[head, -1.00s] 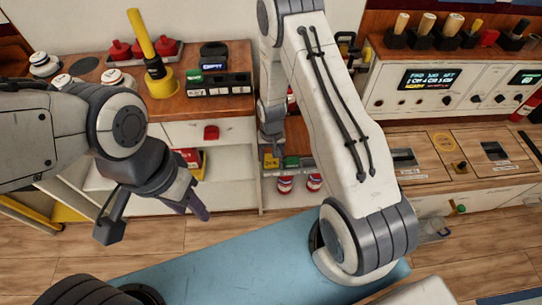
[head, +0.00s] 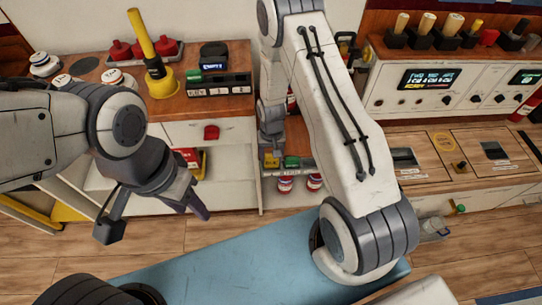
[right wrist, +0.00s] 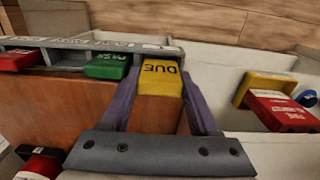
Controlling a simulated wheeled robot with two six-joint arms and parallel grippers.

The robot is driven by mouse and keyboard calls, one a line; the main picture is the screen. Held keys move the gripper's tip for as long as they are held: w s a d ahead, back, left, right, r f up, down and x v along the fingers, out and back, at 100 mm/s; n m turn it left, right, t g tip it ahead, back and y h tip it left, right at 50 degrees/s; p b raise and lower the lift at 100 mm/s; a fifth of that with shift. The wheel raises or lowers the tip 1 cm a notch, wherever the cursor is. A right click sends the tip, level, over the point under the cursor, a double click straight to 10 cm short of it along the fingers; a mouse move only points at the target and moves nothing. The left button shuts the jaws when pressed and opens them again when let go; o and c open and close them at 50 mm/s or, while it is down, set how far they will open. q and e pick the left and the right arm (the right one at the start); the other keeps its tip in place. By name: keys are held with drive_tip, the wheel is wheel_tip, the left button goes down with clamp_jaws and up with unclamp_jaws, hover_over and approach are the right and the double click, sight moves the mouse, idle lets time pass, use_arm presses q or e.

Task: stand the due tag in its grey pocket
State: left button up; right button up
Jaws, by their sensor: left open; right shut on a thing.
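The due tag (right wrist: 160,80) is a yellow block with DUE on its upper face. In the right wrist view it sits between the two purple fingers of my right gripper (right wrist: 160,95), which is shut on it. Its far end is at the right end of a grey rack of pockets (right wrist: 125,44); I cannot tell whether it is inside a pocket. In the head view the due tag (head: 271,161) shows small below my right gripper (head: 271,145), mostly hidden by my arm. My left gripper (head: 155,222) is open and empty above the floor.
A green PASS tag (right wrist: 107,66) and a red tag (right wrist: 18,59) stand in the rack to the left. A yellow-and-red thing (right wrist: 275,100) lies to the right in the wrist view. Red-and-white jars (head: 285,184) stand below the shelf.

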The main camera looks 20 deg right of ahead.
sight(271, 167)
drive_tip(key=shift+f+b, duration=1.05)
drive_tip(key=shift+f, duration=0.5)
drive_tip(key=o, duration=1.4)
drive_tip(key=shift+r, duration=0.1)
wheel_tip(271, 167, up, 10)
drive_tip(key=shift+p, duration=0.4)
drive_tip(key=shift+r, duration=0.25)
